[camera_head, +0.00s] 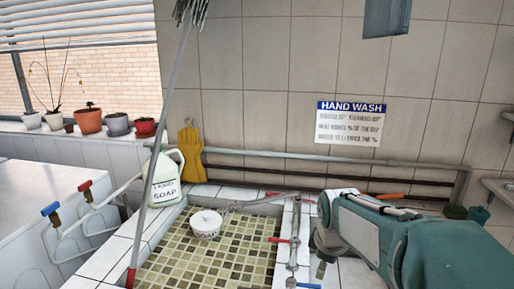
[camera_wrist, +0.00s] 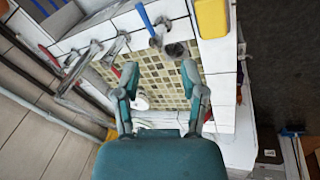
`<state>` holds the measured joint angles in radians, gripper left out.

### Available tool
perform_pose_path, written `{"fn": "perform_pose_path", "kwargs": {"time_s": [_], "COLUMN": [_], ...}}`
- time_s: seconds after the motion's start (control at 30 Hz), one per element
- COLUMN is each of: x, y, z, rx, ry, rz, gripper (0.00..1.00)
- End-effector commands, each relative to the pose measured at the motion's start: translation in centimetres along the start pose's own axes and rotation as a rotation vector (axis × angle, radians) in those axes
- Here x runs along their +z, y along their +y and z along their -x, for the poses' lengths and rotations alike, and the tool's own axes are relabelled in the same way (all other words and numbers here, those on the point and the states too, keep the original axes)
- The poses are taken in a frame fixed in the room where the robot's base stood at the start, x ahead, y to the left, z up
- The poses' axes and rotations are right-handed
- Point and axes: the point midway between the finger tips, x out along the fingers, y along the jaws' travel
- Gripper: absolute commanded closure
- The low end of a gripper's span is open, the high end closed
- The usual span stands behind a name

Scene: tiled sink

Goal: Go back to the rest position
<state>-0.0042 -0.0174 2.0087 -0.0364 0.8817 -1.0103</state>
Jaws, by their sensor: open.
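My gripper (camera_wrist: 159,70) is open and empty in the wrist view, its two teal and grey fingers spread apart above the tiled sink basin (camera_wrist: 153,80). Nothing is between the fingertips at their own height. In the head view my teal arm reaches in from the lower right, over the ledge to the right of the basin (camera_head: 240,262). The fingers are mostly hidden by the arm there. A white round container (camera_head: 206,223) sits in the basin at its back left, clear of my gripper.
A grey pipe with red-handled taps (camera_head: 294,240) stands at the basin's right edge. A soap jug (camera_head: 162,177), a leaning mop pole (camera_head: 158,130) and yellow gloves (camera_head: 191,153) are at the left. A yellow object (camera_wrist: 212,18) lies on the ledge in the wrist view.

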Motion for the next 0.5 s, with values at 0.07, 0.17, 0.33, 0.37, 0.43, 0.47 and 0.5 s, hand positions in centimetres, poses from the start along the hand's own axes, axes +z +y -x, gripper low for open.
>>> {"fn": "perform_pose_path", "kwargs": {"time_s": [0.07, 0.17, 0.33, 0.37, 0.43, 0.47, 0.5], "x": [0.8, 1.9, 3.7, 4.0, 4.7, 5.1, 5.5], "y": [-1.4, -3.1, -6.2, -6.7, -8.0, -8.6, -9.3], "z": [1.7, 3.3, 5.5, 5.8, 6.5, 6.7, 7.0], "rx": [0.019, 0.037, 0.062, 0.066, 0.074, 0.077, 0.081], "ry": [0.016, 0.034, 0.073, 0.08, 0.097, 0.105, 0.116], "rz": [-0.093, -0.213, -0.418, -0.454, -0.537, -0.573, -0.621], "gripper": [0.46, 0.46, 0.46, 0.46, 0.46, 0.46, 0.46]}}
